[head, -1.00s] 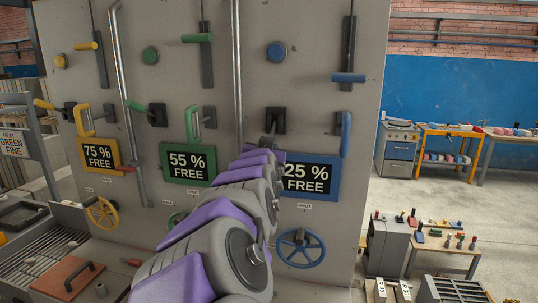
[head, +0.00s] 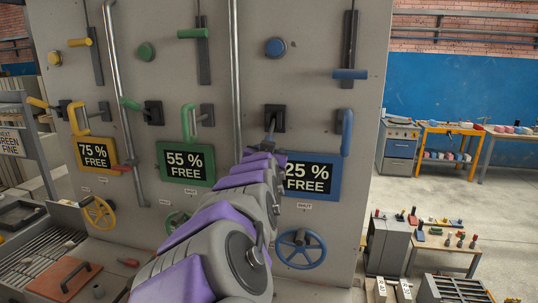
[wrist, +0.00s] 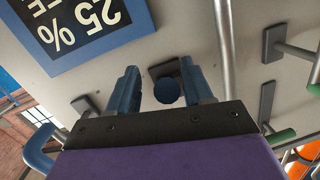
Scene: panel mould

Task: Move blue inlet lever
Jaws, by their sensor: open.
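The blue inlet lever shows in the wrist view as a round blue end (wrist: 166,91) in front of a dark wall mount. In the head view its black mount (head: 275,118) is on the grey panel above the blue "25 % FREE" sign (head: 312,177); my arm hides most of the lever. My gripper (wrist: 160,68) is open, with one finger on each side of the lever's blue end in the wrist view. Gaps show between the end and both fingers. I cannot tell how deep between the fingers the end lies.
A blue upright handle (head: 347,132) is right of the lever, and a blue sliding handle (head: 350,74) is above it. A metal pipe (head: 236,75) runs close on the left. A blue handwheel (head: 300,249) is below. Green and yellow controls stand farther left.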

